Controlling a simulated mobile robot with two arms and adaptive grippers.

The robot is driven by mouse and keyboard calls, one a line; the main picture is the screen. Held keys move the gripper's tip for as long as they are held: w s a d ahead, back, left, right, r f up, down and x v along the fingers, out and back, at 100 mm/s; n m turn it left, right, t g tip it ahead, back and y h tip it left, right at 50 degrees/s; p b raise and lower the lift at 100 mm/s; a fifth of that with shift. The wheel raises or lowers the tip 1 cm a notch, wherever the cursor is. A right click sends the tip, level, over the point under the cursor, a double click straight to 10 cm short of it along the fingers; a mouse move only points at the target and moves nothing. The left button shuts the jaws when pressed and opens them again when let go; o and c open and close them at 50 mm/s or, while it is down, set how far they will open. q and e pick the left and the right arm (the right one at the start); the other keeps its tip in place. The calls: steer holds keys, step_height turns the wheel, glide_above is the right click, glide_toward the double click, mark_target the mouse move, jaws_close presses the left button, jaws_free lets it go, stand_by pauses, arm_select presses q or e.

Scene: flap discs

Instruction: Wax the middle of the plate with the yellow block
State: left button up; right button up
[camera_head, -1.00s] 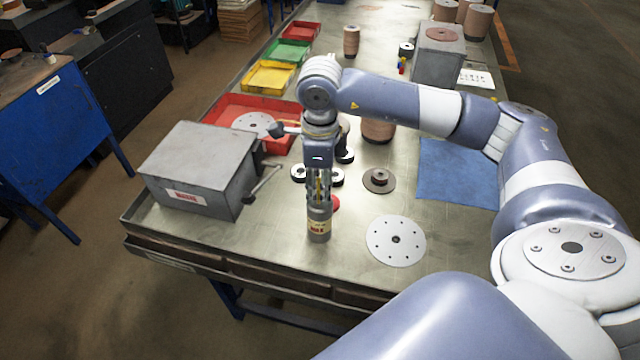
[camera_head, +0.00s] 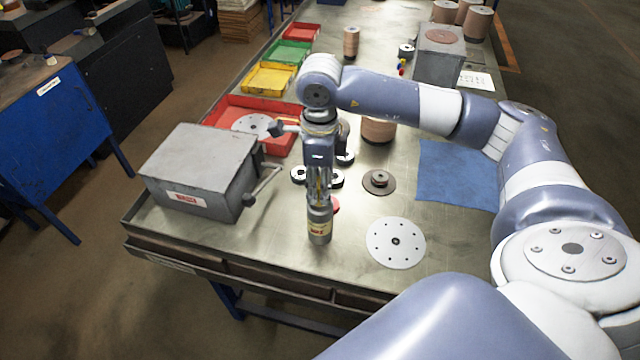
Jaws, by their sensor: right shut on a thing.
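My right gripper (camera_head: 319,197) points down over the near part of the table. It is shut on a short cylinder with a yellowish label and a grey lower end (camera_head: 320,226), held upright below the fingers. A narrow yellow strip shows between the fingers; I cannot tell whether it belongs to the same piece. Another such plate (camera_head: 243,125) lies in the red tray (camera_head: 222,108). My left gripper is not in view.
A grey box (camera_head: 200,160) with a lever stands left. Dark rings (camera_head: 299,174), a brown disc with a hub (camera_head: 378,183) and a partly hidden red item (camera_head: 335,205) lie near the gripper. A blue cloth (camera_head: 455,175) lies right. Yellow and green trays stand farther back.

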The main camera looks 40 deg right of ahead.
mark_target(318, 186)
steer(key=shift+r+p, duration=1.4)
steer(key=shift+r, duration=1.6)
steer(key=shift+s+a+f+n+b, duration=0.2)
steer(key=shift+a+f+n+b, duration=0.2)
steer(key=shift+n, duration=0.4)
steer(key=s+a+f+n+b, duration=0.2)
steer(key=s+a+n, duration=0.1)
steer(key=n, duration=0.9)
steer(key=s+a+f+n+b, duration=0.3)
steer(key=s+a+n, duration=0.1)
steer(key=n, duration=0.8)
steer(key=shift+s+a+f, duration=0.3)
steer(key=shift+a, duration=0.45)
